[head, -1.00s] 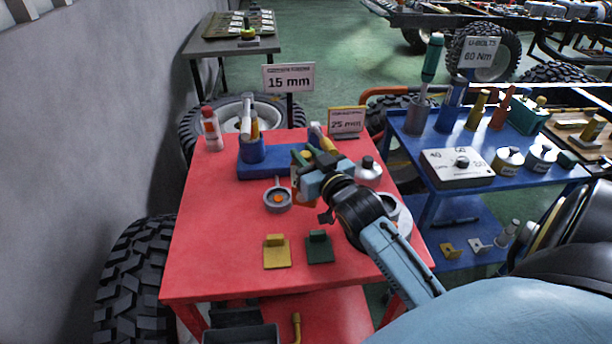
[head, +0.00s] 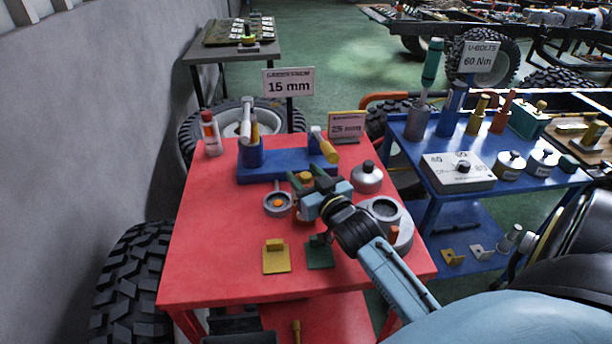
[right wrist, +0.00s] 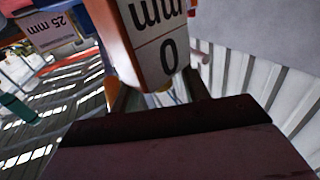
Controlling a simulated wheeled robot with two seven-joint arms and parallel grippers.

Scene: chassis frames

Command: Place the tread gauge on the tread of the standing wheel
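My right gripper (head: 318,186) is above the red cart top, in front of the blue holder. In the right wrist view an orange block with a white face marked "mm" and "0", which looks like the tread gauge (right wrist: 158,50), sits between the fingers, and they appear shut on it. In the head view the gripper largely hides it. A wheel with chunky black tread (head: 130,285) stands at the lower left, between the wall and the cart. The gripper is well to the right of it. My left gripper is not in view.
The red cart (head: 205,255) carries a blue holder (head: 262,172) with tools, a bottle (head: 210,135), a yellow bracket (head: 276,258), a green bracket (head: 319,252) and a round grey can (head: 367,178). Another wheel (head: 190,130) is behind the cart. A blue cart (head: 430,178) stands right.

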